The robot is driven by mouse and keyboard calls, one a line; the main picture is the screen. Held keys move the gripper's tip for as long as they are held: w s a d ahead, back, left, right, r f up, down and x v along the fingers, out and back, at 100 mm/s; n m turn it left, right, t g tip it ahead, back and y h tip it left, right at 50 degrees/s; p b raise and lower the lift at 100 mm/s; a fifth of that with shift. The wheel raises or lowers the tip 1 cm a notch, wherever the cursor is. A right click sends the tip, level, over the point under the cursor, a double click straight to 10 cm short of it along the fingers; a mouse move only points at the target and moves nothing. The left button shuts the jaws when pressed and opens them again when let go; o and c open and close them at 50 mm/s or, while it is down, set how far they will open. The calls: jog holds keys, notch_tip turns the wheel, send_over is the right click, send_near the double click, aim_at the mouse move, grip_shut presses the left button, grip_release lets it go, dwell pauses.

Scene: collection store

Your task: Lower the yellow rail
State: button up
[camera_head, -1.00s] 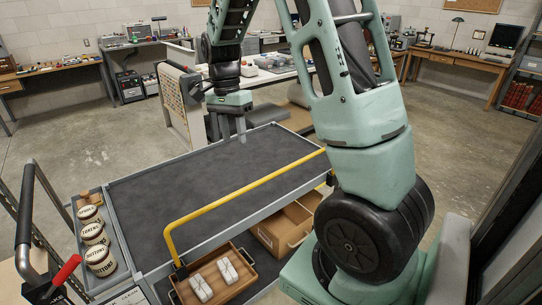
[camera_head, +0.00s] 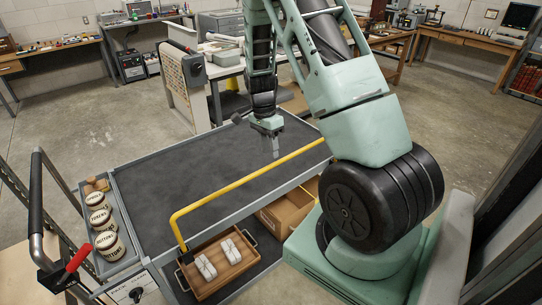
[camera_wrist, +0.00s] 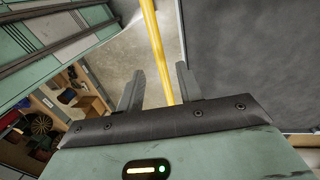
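The yellow rail (camera_head: 250,175) stands raised along the near long edge of the cart (camera_head: 205,158), above its dark top. It bends down at its left end to the cart's side; my arm hides its right end. My gripper (camera_head: 274,150) points down over the cart top, close to the rail's right half. In the wrist view, the rail (camera_wrist: 157,45) runs between the two spread fingers of my gripper (camera_wrist: 158,75). No contact between the fingers and the rail shows.
Several labelled tins (camera_head: 103,222) stand in a side tray at the cart's left. A wooden tray with white items (camera_head: 217,264) and a cardboard box (camera_head: 285,212) sit on the lower shelf. A red-levered black handle (camera_head: 67,262) is at far left. The cart top is bare.

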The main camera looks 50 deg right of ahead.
jog(key=shift+s+a+f+p, duration=0.1)
jog(key=shift+s+f+p, duration=0.15)
jog(key=shift+f, duration=0.9)
jog(key=shift+s+f+p, duration=0.15)
jog(key=shift+s+f, duration=0.05)
jog(key=shift+f, duration=0.9)
grip_shut()
notch_tip(320, 180, down, 10)
jog(key=b, duration=0.6)
jog(key=shift+r, duration=0.25)
